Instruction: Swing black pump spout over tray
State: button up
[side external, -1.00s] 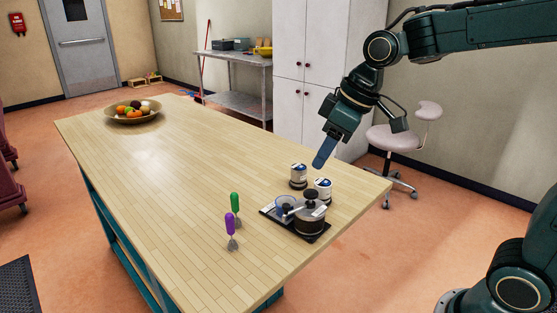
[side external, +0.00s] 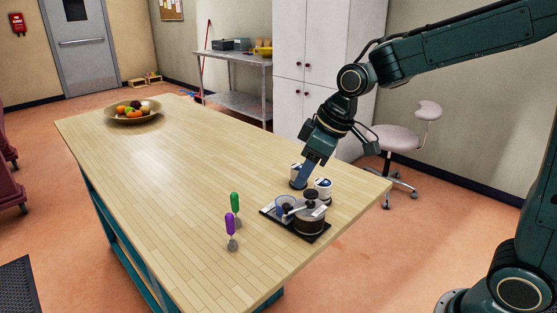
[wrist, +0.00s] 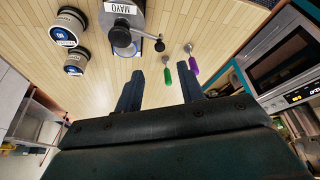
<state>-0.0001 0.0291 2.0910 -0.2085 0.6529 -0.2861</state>
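A metal pump container (side external: 309,222) with a black pump head (side external: 311,193) stands on a black tray (side external: 316,239) near the right end of the table. My gripper (side external: 302,182) is above and behind the tray, by the jars. In the wrist view its two fingers (wrist: 161,69) are apart with nothing between them.
A fruit bowl (side external: 132,120) is at the far end. The table's middle is clear.

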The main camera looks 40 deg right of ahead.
aim_at(286, 205)
jog(key=shift+x, duration=4.35)
grip_shut()
